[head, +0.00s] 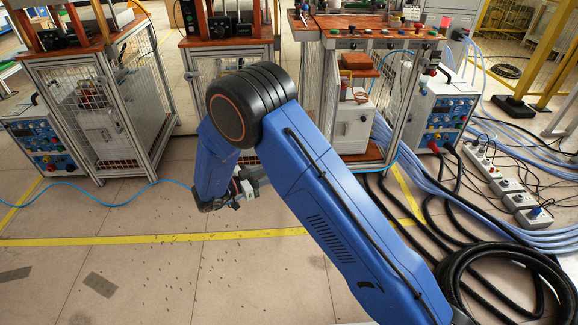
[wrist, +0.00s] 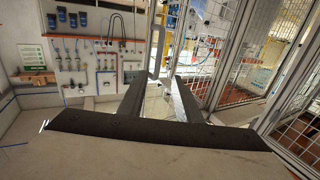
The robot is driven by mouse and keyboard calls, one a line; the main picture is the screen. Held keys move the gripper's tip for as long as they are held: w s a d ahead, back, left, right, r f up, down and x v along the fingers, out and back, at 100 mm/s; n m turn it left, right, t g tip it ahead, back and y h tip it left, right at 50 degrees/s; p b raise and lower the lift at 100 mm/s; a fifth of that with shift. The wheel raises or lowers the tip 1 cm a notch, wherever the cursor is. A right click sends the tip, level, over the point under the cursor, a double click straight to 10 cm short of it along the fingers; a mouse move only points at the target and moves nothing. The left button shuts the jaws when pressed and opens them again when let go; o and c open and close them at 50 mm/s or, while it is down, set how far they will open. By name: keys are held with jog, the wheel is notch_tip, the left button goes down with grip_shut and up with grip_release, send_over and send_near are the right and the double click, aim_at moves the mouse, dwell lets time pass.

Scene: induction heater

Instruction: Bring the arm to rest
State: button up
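My blue arm (head: 325,205) reaches up from the bottom right of the head view. It bends at a black elbow joint (head: 245,105) and folds down to the left. My gripper (wrist: 158,82) shows in the wrist view as two dark fingers standing apart. Nothing is between them, so it is open and empty. In the head view the fingers cannot be made out; only wrist parts show beside the arm.
Workbenches with mesh sides, including one at the left (head: 120,100), stand beyond a yellow floor line (head: 150,240). Blue and black cables (head: 500,265) and a power strip (head: 505,185) cover the right floor. A tool wall (wrist: 95,50) shows in the wrist view.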

jog(key=shift+v, duration=0.85)
